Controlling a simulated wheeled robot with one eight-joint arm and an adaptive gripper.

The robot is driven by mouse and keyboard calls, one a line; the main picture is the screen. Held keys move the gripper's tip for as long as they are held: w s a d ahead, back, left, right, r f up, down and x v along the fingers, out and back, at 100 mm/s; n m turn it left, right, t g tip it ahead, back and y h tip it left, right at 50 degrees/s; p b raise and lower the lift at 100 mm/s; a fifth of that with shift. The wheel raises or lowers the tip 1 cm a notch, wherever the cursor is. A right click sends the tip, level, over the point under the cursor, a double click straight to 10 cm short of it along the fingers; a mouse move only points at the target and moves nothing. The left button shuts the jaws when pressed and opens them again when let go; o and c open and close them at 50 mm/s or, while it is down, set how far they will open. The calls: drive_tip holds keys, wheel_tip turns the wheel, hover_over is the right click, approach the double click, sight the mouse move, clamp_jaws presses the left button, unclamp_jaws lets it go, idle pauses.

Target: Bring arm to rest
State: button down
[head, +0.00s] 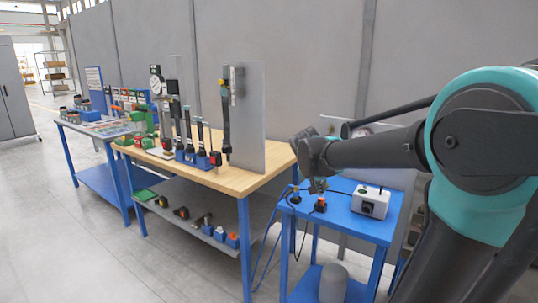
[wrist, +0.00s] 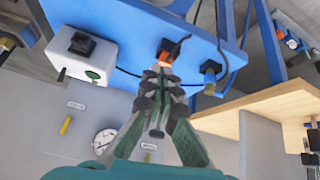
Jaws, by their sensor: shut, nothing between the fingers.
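My arm (head: 487,125), teal and dark grey, comes in from the right in the head view and reaches left over a small blue table (head: 370,226). My gripper (head: 317,185) is above that table's back left part. In the wrist view my gripper (wrist: 160,77) is shut and holds nothing. Its fingertips overlap an orange and black connector (wrist: 166,52) in that view; I cannot tell whether they touch it.
A white box with a black socket (head: 371,201) stands on the blue table, with cables and orange-black connectors (head: 320,205) beside it. A wooden workbench (head: 255,178) with tools and an upright grey panel (head: 248,115) stands left. Floor (head: 75,245) in front is clear.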

drive_tip(key=s+d+f+n+g+y, duration=0.1)
drive_tip(key=s+d+f+n+y, duration=0.1)
drive_tip(key=s+f, duration=1.7)
drive_tip(key=s+n+y, duration=0.1)
drive_tip(key=s+n, duration=0.1)
drive_tip(key=s, duration=0.2)
drive_tip(key=shift+f+n+g+y, duration=0.2)
drive_tip(key=shift+n+g+y, duration=0.1)
